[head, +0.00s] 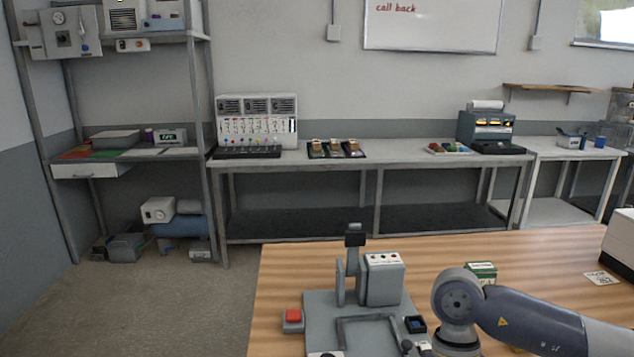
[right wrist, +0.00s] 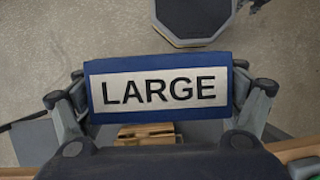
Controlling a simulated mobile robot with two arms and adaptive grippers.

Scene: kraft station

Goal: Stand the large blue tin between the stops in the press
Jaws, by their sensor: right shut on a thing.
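The large blue tin (right wrist: 160,86) fills the middle of the right wrist view, with a white label reading LARGE facing the camera. My right gripper (right wrist: 160,95) is shut on it, one finger at each side. In the head view my right arm comes in from the right, and its gripper is low near the front of the press, partly cut off by the frame. The grey press (head: 318,302) stands on the wooden table, with a dark raised frame on its base. I cannot make out the tin in the head view, nor how it sits relative to the stops.
A red button (head: 293,315) is left of the press base and a blue one (head: 416,324) is right of it. A green box (head: 481,270) stands behind my right arm. A white card (head: 601,278) lies at the right. The table's left edge runs beside the press.

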